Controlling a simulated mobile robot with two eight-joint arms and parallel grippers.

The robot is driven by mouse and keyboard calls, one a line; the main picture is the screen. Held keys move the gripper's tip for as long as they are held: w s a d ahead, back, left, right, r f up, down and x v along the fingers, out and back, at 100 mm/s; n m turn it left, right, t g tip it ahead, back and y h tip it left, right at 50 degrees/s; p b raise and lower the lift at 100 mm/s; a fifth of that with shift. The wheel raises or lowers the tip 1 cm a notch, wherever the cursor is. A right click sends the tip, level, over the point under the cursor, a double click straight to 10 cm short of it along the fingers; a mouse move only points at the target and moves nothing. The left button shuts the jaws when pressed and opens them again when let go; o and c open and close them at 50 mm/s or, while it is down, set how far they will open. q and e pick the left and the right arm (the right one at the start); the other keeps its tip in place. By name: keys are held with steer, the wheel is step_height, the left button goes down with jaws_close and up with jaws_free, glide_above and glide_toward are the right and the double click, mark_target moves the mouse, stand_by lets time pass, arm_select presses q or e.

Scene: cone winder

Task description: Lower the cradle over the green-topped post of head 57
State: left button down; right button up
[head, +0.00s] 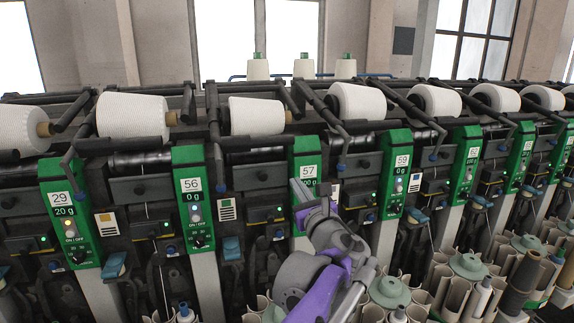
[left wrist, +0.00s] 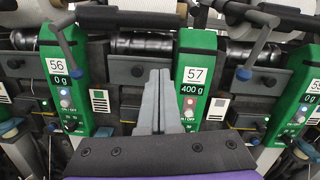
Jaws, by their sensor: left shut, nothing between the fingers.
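The green-topped post of head 57 (head: 306,160) stands mid-row, its lower part hidden by my left arm in the head view. In the left wrist view the post (left wrist: 197,75) reads "57" and 400 g. Dark cradle arms hold white cones above the machine. One cone (head: 257,116) sits left of post 57, another (head: 358,101) to its right. A blue-tipped cradle lever (head: 340,150) hangs just right of post 57, also in the left wrist view (left wrist: 262,42). Which cradle belongs to head 57 I cannot tell. My left gripper (head: 303,192) is shut and empty before post 57; its fingers (left wrist: 160,76) overlap the post's left edge.
Neighbouring green posts 56 (head: 192,195) and 59 (head: 397,180) stand either side. Post 29 (head: 67,210) is further left. Grey-green discs and upright tubes (head: 468,266) crowd the lower right. Small cones (head: 304,68) stand behind.

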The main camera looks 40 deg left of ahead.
arm_select(q)
steer(key=w+a+r+m, duration=0.2)
steer(key=w+a+r, duration=0.2)
steer(key=w+a, duration=0.2)
steer(key=shift+a+t+p, duration=0.3)
steer(key=shift+a, duration=0.55)
steer(key=shift+w+r, duration=0.1)
steer(key=shift+r, duration=0.1)
